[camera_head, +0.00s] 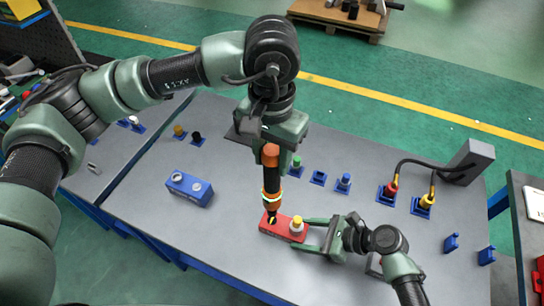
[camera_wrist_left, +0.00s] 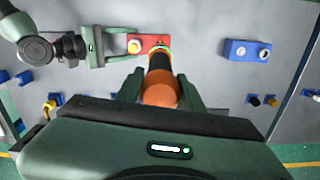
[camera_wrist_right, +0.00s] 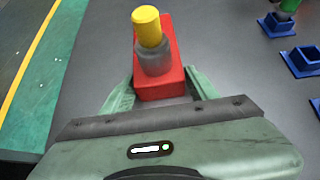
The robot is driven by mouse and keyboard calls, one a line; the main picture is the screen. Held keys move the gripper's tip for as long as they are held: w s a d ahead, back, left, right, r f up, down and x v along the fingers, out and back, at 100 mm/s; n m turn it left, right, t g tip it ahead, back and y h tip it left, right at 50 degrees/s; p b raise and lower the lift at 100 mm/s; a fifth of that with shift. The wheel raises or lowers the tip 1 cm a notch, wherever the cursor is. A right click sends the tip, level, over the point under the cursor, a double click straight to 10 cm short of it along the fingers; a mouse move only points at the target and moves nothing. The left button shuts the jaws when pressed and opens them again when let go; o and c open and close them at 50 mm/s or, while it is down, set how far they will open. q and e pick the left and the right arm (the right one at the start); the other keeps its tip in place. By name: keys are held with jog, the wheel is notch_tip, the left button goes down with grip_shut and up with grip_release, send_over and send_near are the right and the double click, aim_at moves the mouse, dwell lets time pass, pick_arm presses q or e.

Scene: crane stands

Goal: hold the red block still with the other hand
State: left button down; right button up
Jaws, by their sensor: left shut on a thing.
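The red block (camera_head: 282,231) lies on the grey table near its front edge. A yellow-topped grey peg (camera_head: 297,225) stands on its right end. My left gripper (camera_head: 270,146) is shut on an orange and black tool (camera_head: 271,180), held upright with its lower end at the block's left part. Whether the tool's tip is in a hole there is hidden. My right gripper (camera_head: 300,233) has its fingers on either side of the block's right end. In the right wrist view the fingers flank the red block (camera_wrist_right: 160,90) closely; I cannot tell whether both touch it.
A blue block (camera_head: 189,188) with two round tops lies to the left. Several blue holders with coloured pegs stand behind, including a green peg (camera_head: 297,161). A grey stand (camera_head: 470,160) with cables is at the right. The table's front left is clear.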

jog(key=shift+o, duration=1.3)
jog(key=v, duration=1.2)
jog(key=shift+s, duration=0.1)
